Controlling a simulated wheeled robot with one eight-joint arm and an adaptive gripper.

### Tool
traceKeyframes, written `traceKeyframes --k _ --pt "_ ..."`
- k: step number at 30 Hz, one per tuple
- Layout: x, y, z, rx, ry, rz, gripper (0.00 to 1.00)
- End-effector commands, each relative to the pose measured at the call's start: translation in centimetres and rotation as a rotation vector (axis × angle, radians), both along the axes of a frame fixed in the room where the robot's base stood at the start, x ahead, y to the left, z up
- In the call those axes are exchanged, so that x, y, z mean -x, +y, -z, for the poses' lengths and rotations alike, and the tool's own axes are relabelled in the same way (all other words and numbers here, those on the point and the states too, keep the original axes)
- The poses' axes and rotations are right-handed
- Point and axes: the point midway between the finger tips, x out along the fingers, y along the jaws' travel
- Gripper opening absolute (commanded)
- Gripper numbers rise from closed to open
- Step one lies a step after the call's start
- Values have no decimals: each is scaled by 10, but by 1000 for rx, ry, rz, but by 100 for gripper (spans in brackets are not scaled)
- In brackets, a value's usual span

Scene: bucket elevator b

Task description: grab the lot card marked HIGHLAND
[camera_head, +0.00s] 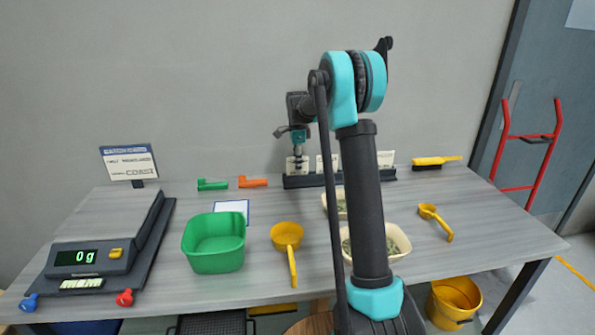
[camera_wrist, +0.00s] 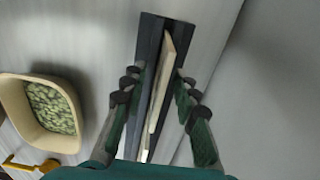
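Cream-coloured lot cards stand upright in a dark rack (camera_head: 405,172) at the back of the table. One card (camera_head: 297,166) is below my gripper (camera_head: 298,152), and another card (camera_head: 327,163) stands beside it. A further card (camera_head: 386,159) shows to the right of my arm. Their lettering is too small to read, so I cannot tell which is HIGHLAND. In the wrist view my gripper (camera_wrist: 158,90) is open, with its fingers on either side of a card (camera_wrist: 165,68) seen edge-on; gaps show on both sides. The rack (camera_wrist: 151,31) lies beneath.
A green tub (camera_head: 214,243), a yellow scoop (camera_head: 287,237) and a scale (camera_head: 90,258) are toward the left and front. Cream bowls of green pellets, one clear in the wrist view (camera_wrist: 18,98), stand in front of the rack. A yellow-handled brush (camera_head: 435,161) lies right of it.

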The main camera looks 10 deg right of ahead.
Motion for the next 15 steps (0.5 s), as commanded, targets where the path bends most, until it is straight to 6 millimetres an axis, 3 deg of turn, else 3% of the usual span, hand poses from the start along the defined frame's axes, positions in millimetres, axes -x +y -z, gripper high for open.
traceKeyframes --k 5,12,15 --pt "0 0 0 0 0 0 29" --pt "0 0 0 0 0 0 1" --pt "0 0 0 0 0 0 0"
